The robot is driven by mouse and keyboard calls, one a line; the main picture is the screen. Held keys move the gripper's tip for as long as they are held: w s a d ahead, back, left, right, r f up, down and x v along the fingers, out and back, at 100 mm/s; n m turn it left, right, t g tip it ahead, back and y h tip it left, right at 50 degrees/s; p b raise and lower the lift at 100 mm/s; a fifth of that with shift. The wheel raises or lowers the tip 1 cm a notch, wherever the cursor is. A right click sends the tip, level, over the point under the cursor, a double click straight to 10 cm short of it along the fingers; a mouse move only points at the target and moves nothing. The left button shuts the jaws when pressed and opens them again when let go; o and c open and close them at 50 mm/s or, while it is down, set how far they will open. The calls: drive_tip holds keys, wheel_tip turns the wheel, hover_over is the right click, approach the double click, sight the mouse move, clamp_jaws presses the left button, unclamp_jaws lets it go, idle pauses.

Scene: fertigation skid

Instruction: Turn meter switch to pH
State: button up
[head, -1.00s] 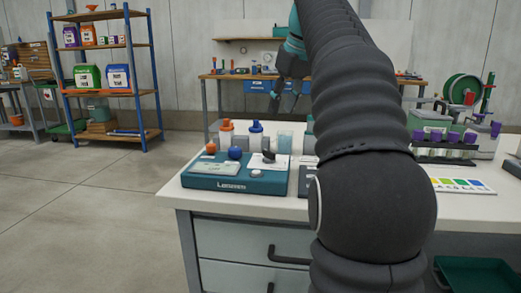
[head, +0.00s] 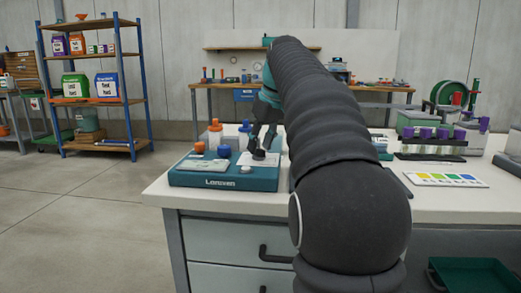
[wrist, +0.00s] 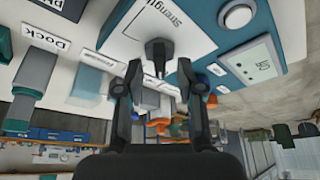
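The teal meter (head: 204,180) sits at the left end of the white bench. Its black switch knob (head: 259,155) stands on a white plate at the meter's right side. In the wrist view the knob (wrist: 158,50) lies just beyond and between my fingertips, near the printed word "Strength". My gripper (head: 257,146) is lowered over the knob from above. In the wrist view my gripper (wrist: 161,72) is open, with a finger on each side and visible gaps to the knob. The knob's pointer direction and any pH mark cannot be made out.
The meter also carries an orange knob (head: 199,147), a blue knob (head: 224,151) and a grey button (head: 246,169). Capped bottles (head: 215,134) stand close behind. A rack of purple-capped vials (head: 432,146) and a colour card (head: 445,180) lie to the right.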

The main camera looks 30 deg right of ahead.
drive_tip(key=shift+w+f, duration=0.15)
drive_tip(key=shift+f, duration=0.25)
clamp_jaws()
drive_tip(key=shift+r+m+p, duration=0.1)
drive_tip(key=shift+m+p, duration=0.2)
drive_tip(key=shift+m, duration=0.1)
drive_tip(key=m+h+p, duration=0.1)
drive_tip(key=m, duration=0.1)
drive_tip(key=m+h+p, duration=0.1)
drive_tip(key=m+p, duration=0.1)
drive_tip(key=shift+a+r+m, duration=0.15)
drive_tip(key=shift+a+m, duration=0.05)
drive_tip(key=shift+m, duration=0.2)
drive_tip(key=m+g+h+p, duration=0.1)
drive_tip(key=m+p, duration=0.1)
drive_tip(key=m, duration=0.1)
drive_tip(key=shift+f+m+g+h+p, duration=0.15)
drive_tip(key=shift+m+h+p, duration=0.1)
drive_tip(key=shift+m+p, duration=0.4)
drive_tip(key=shift+f+m+g+h+p, duration=0.15)
drive_tip(key=shift+m+h+p, duration=0.15)
drive_tip(key=shift+m, duration=0.65)
